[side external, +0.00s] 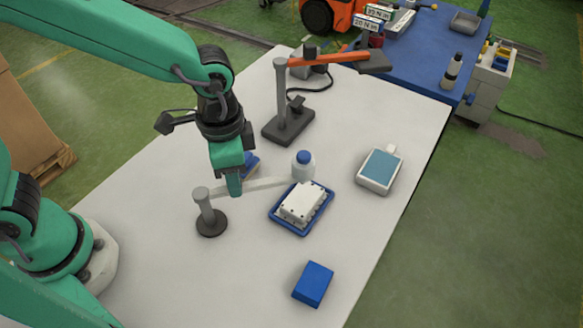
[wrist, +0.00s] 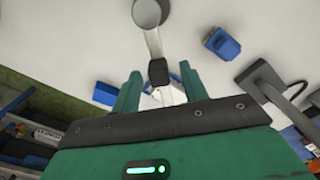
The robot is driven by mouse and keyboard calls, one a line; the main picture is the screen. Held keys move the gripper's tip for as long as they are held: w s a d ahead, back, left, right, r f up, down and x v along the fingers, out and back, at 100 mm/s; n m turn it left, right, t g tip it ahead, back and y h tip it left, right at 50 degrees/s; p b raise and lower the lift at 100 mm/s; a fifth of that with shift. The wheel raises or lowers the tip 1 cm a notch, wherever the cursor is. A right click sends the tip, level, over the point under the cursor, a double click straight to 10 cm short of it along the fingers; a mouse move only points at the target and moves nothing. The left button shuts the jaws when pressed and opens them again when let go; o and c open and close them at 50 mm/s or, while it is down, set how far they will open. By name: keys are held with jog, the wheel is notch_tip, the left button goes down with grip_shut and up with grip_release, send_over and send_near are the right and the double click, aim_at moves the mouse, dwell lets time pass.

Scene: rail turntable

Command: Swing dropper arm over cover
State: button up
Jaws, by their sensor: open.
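The dropper arm is a pale horizontal bar (side external: 265,184) on a short grey post (side external: 207,207) with a round dark base. Its far end meets a white bottle with a blue cap (side external: 303,165); I cannot tell how they join. The white cover (side external: 302,202) sits in a blue tray (side external: 285,221), just in front of the bottle in the side view. My gripper (side external: 234,188) points down at the bar near the post. In the wrist view, my gripper (wrist: 160,90) is open, its fingers on either side of the bar, around a black piece (wrist: 158,72).
A grey stand (side external: 282,95) with an orange lever (side external: 330,59) stands behind. A blue block (side external: 313,284) lies in front, and a white box with a blue-grey top (side external: 380,169) is to the right. A blue object (side external: 251,163) lies close behind my gripper.

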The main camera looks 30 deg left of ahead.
jog(key=shift+r, duration=3.8)
jog(key=s+a+r+n+t, duration=0.2)
jog(key=a+n, duration=0.2)
jog(key=a, duration=0.6)
jog(key=s+a+r+n+t, duration=0.2)
jog(key=s+a+n+t, duration=0.1)
jog(key=a, duration=0.7)
jog(key=shift+s+r+n+t, duration=0.15)
jog(key=shift+r+n+t, duration=0.2)
jog(key=shift+n, duration=0.35)
jog(key=shift+a, duration=0.1)
jog(key=shift+c, duration=0.2)
